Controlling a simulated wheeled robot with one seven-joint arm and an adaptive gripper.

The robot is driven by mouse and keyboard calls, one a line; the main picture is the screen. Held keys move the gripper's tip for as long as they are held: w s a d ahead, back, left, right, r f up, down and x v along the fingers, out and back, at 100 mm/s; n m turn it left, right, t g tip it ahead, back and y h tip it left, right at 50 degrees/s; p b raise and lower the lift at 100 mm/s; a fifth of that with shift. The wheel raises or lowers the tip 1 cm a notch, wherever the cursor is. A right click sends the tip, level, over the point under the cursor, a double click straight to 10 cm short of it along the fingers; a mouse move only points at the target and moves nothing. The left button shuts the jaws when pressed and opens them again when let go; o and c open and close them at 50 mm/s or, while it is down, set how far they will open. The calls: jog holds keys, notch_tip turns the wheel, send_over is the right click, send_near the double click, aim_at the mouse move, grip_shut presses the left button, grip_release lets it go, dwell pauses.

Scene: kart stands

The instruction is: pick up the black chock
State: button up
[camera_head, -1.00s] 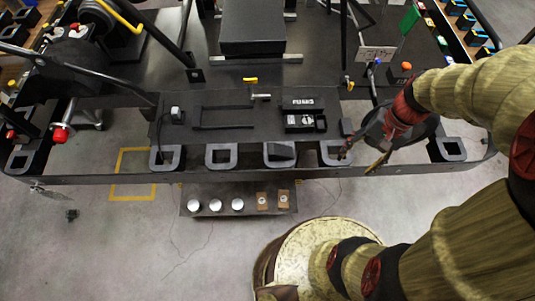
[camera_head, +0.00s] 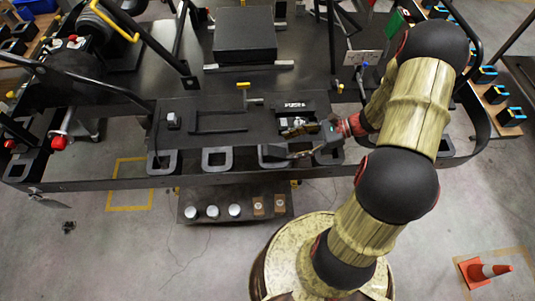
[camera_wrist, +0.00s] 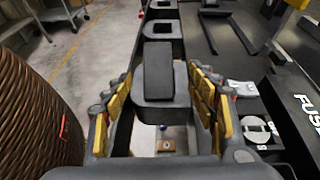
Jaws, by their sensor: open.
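The black chock (camera_wrist: 158,72) is a dark block with a sloped top. In the wrist view it lies on a grey square ring holder (camera_wrist: 165,108) at the edge of the cart. My gripper (camera_wrist: 160,82) is open, with its yellow-padded fingers on either side of the chock and a gap to each side. Neither finger visibly touches it. In the head view my gripper (camera_head: 296,140) is over the front edge of the cart, and its fingers largely hide the chock there.
A black box labelled FUSES (camera_head: 296,107) sits just behind the gripper. More square ring holders (camera_head: 216,159) line the front edge to the left. A low shelf (camera_head: 233,215) with silver cups is below. An orange cone (camera_head: 485,270) stands at lower right.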

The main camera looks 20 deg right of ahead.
aim_at(275, 151)
jog(key=shift+b+x, duration=0.8)
jog(key=shift+x, duration=3.1)
jog(key=shift+s, duration=0.15)
jog(key=c, duration=0.3)
jog(key=c, duration=1)
